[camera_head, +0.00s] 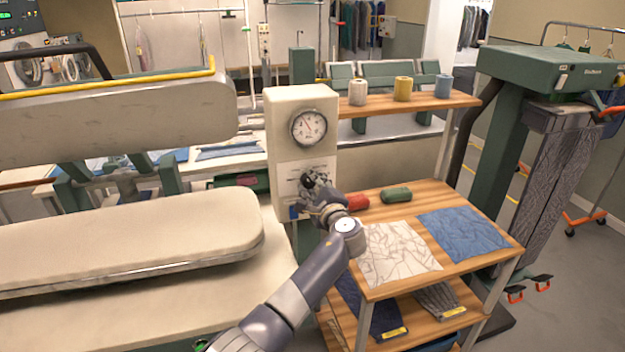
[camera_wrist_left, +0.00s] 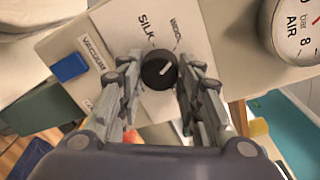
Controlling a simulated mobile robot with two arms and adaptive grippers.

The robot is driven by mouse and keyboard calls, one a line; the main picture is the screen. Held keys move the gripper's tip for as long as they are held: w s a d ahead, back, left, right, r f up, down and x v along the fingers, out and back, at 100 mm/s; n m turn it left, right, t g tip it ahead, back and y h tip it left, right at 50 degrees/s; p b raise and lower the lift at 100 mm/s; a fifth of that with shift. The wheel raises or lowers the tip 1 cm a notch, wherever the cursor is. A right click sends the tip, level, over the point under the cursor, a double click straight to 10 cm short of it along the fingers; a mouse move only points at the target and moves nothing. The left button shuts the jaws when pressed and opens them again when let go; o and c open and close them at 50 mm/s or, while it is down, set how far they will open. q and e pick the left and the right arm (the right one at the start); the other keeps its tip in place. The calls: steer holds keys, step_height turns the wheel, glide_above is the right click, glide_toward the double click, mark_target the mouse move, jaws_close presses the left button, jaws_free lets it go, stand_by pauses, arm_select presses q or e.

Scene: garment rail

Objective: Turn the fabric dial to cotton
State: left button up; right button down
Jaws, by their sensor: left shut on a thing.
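The fabric dial (camera_wrist_left: 159,70) is a round black knob with a white pointer mark on a pale panel. In the left wrist view the words SILK and WOOL are readable above it; no cotton label is readable, and the fingers cover part of the panel. The dial also shows in the head view (camera_head: 308,179), partly behind the hand. My left gripper (camera_wrist_left: 160,80) has one finger on each side of the dial and is shut on it. In the head view my left gripper (camera_head: 316,188) is at the front of the cream control box. My right gripper is not in view.
A pressure gauge (camera_head: 309,127) sits above the dial on the control box (camera_head: 285,97). A blue switch (camera_wrist_left: 69,67) marked VACUUM is beside it. The padded press (camera_head: 130,240) stands left. A wooden table (camera_head: 375,290) with folded cloths is right.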

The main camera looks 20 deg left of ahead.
arm_select(q)
steer(key=m+p, duration=0.3)
steer(key=m, duration=0.3)
steer(key=shift+r+y, duration=0.2)
steer(key=shift+y, duration=0.2)
steer(key=m+p, duration=0.2)
steer(key=m, duration=0.2)
steer(key=shift+f+m, duration=0.1)
steer(key=shift+m, duration=0.2)
steer(key=o, duration=0.9)
steer(key=shift+o, duration=0.9)
steer(key=shift+w+a+f, duration=0.1)
steer(key=shift+f, duration=0.15)
steer(key=shift+s+d+m, duration=0.3)
steer(key=shift+s+d, duration=0.2)
steer(key=shift+s, duration=0.05)
steer(key=v, duration=1)
steer(key=shift+s+d, duration=0.2)
